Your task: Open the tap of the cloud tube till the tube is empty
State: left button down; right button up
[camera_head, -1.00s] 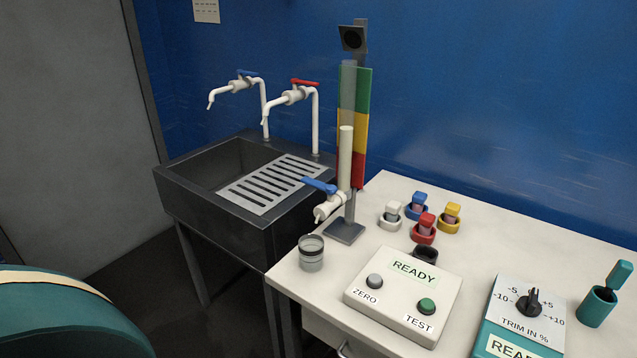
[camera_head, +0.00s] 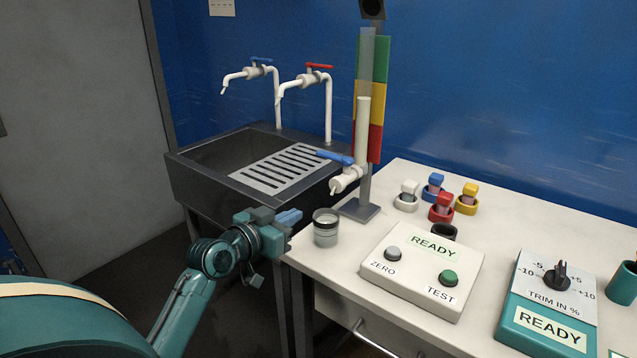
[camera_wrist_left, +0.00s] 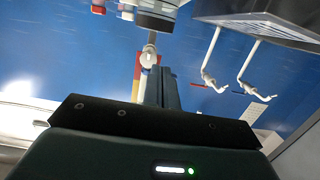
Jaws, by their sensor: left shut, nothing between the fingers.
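The cloud tube (camera_head: 362,125) stands upright on a stand before a green, yellow and red strip (camera_head: 380,60). Its pale filling reaches up beside the yellow band; the part above is clear. Its white tap (camera_head: 346,180) has a blue lever (camera_head: 335,157) pointing left. A glass beaker (camera_head: 326,229) stands near the table's front corner, below the spout. My left gripper (camera_head: 292,217) is shut and empty, left of the beaker and lower than the tap. In the left wrist view, its fingers (camera_wrist_left: 161,86) point toward the tube's tap (camera_wrist_left: 149,57). My right gripper is out of view.
A dark sink (camera_head: 215,160) with two white taps stands left of the table. Several coloured stoppered pots (camera_head: 441,207), a ZERO/TEST box (camera_head: 423,272) and a teal TRIM box (camera_head: 545,320) occupy the table. Room above the beaker's left side is clear.

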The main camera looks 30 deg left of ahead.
pick_arm(q)
jog(key=t, duration=0.2)
send_near(327, 158)
jog(key=w, duration=0.3)
jog(key=w+p, duration=0.1)
jog(key=w, duration=0.3)
jog(key=shift+d+r, duration=0.2)
jog(key=shift+d, duration=0.05)
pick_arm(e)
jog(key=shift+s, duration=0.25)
